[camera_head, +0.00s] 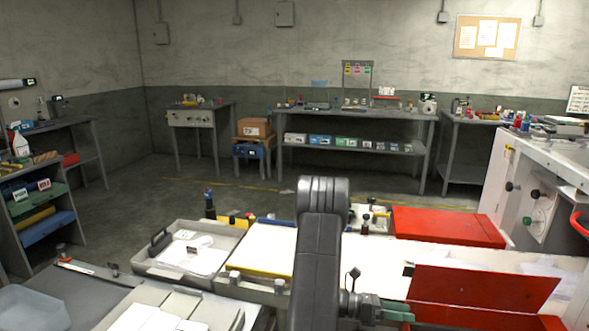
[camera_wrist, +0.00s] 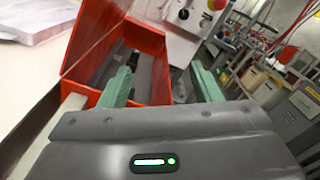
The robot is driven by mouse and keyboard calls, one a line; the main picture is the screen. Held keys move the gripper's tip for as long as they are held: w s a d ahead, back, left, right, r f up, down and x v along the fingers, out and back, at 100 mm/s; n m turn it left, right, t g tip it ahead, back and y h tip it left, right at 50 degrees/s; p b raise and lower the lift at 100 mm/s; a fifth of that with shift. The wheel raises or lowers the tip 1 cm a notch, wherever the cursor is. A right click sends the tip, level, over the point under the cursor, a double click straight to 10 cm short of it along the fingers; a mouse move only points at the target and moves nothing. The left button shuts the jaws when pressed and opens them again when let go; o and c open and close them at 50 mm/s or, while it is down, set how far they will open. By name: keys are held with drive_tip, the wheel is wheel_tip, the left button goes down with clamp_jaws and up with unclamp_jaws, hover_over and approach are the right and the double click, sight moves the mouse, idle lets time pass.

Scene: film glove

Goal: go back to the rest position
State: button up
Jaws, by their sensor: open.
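The box's red lid (camera_head: 483,290) stands raised. In the wrist view the red box (camera_wrist: 147,40) lies just beyond the fingers, with a dark interior partly visible. I cannot tell whether the fingers are over its rim.
A flat red case (camera_head: 448,227) lies behind on the white worktop. A grey tray (camera_head: 190,250) with papers is at left. A white machine (camera_head: 535,190) stands at right. Benches with small items line the back wall. Floor between them is open.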

wheel_tip(320, 180, down, 6)
drive_tip(key=s+a+m+b, duration=0.1)
drive_tip(key=m+b, duration=0.4)
drive_tip(key=b, duration=0.3)
drive_tip(key=shift+a+m, duration=0.35)
drive_tip(key=shift+m, duration=0.05)
drive_tip(key=shift+s+r, duration=0.1)
drive_tip(key=shift+s, duration=0.05)
